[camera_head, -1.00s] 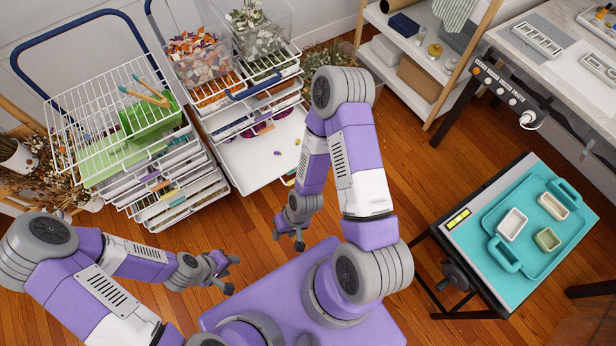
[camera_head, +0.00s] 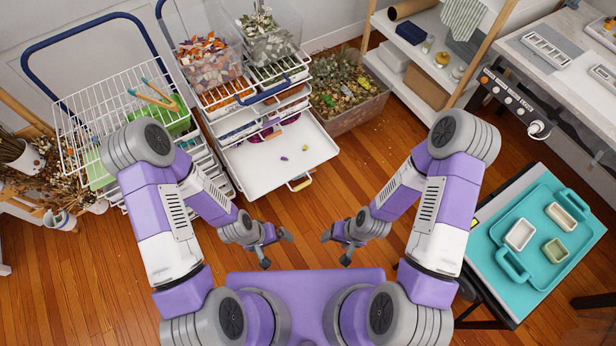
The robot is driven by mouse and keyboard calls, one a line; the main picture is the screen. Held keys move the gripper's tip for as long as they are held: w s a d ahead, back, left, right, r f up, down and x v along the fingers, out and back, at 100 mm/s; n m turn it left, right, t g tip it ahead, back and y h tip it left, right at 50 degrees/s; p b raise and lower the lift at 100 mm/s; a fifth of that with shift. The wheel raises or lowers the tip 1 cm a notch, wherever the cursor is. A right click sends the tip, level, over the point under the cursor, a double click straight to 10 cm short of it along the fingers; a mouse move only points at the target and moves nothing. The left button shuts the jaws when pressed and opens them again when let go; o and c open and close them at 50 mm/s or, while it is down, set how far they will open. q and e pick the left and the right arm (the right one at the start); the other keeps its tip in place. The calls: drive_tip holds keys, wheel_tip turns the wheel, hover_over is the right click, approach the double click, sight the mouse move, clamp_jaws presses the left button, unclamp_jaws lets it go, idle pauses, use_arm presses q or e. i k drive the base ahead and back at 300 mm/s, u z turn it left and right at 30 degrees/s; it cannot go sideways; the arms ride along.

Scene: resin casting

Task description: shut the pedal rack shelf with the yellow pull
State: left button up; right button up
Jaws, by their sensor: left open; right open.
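The pedal rack shelf (camera_head: 262,180) is a white tray sliding out low from the right-hand white wire rack. It is pulled well out toward me. Its yellow pull (camera_head: 301,184) sits at the front edge, near the front right corner. A few small bits lie on the shelf. My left gripper (camera_head: 277,250) is open and empty, in front of the shelf and below the pull in the picture. My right gripper (camera_head: 336,250) is open and empty, to the right of the left one. Neither touches the shelf or pull.
Another wire rack (camera_head: 85,110) with drawers stands left, partly behind my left arm. A clear bin of dried plants (camera_head: 345,95) stands right of the shelf. A stand with a teal tray (camera_head: 515,262) is at far right. Wooden floor (camera_head: 345,185) lies bare before the shelf.

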sight(255, 163)
drive_tip(key=k, duration=1.3)
drive_tip(key=z, duration=0.55)
drive_tip(key=i, duration=1.65)
drive_tip(key=u, duration=0.7)
